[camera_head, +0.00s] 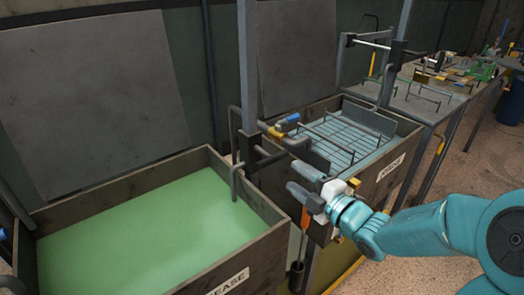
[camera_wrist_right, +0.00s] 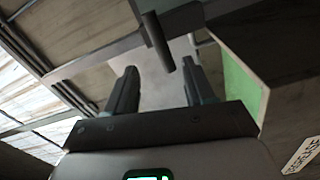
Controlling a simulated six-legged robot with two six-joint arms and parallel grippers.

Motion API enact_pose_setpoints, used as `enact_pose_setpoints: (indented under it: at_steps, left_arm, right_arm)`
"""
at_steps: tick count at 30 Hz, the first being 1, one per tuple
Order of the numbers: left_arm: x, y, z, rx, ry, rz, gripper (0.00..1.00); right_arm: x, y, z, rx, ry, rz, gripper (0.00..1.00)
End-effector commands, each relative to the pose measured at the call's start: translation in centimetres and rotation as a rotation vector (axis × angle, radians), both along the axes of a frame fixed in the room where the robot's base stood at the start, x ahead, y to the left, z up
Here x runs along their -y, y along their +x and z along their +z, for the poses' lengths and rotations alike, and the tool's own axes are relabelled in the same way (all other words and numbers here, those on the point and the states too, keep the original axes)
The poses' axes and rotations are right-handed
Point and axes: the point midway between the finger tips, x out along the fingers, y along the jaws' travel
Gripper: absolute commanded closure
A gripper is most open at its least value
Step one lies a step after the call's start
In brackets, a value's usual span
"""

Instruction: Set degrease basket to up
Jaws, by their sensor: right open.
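The degrease tank (camera_head: 262,240) holds green liquid (camera_head: 140,225) at the left of the head view. A grey upright post (camera_head: 248,70) stands at its far right corner. A bent hanger rod (camera_head: 234,182) on the post reaches down to the liquid. The degrease basket itself does not show; the liquid is opaque. My right gripper (camera_head: 297,182) is open just right of the post, over the gap between the tanks. In the right wrist view a dark round bar (camera_wrist_right: 158,42) lies beyond the two open fingers, roughly between them; I see no contact.
The rinse tank (camera_head: 395,158) stands to the right with a wire basket (camera_head: 345,138) showing in it. An orange-handled tool (camera_head: 304,218) hangs by the tanks' front. A bench (camera_head: 418,98) with clutter runs to the back right. Open floor lies at the right.

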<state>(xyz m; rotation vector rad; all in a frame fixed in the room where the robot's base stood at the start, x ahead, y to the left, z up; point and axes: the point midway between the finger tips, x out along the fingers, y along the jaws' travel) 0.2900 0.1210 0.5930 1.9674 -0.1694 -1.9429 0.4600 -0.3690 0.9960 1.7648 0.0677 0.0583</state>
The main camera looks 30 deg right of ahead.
Motion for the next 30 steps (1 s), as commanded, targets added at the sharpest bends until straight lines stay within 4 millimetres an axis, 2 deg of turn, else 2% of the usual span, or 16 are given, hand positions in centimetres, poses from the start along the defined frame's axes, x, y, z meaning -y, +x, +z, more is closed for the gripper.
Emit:
enact_pose_setpoints:
  at_steps: [9, 15, 21, 29, 30]
  left_arm:
    - [0.0, 0.0, 1.6, 0.000, 0.000, 0.000, 0.30]
    - [0.0, 0.0, 2.3, 0.000, 0.000, 0.000, 0.30]
    - [0.0, 0.0, 2.5, 0.000, 0.000, 0.000, 0.30]
    - [0.0, 0.0, 2.5, 0.000, 0.000, 0.000, 0.30]
    - [0.0, 0.0, 2.5, 0.000, 0.000, 0.000, 0.30]
  right_arm:
    - [-0.8, 7.5, 0.2, -0.001, 0.001, 0.004, 0.47]
    - [-1.0, 11.4, 0.1, -0.002, 0.000, 0.002, 0.47]
    - [-1.2, 13.2, 0.1, -0.001, 0.000, 0.001, 0.47]
    - [-1.1, 13.5, 0.0, -0.001, 0.000, 0.000, 0.47]
    - [-1.1, 13.5, 0.0, -0.001, 0.000, 0.000, 0.50]
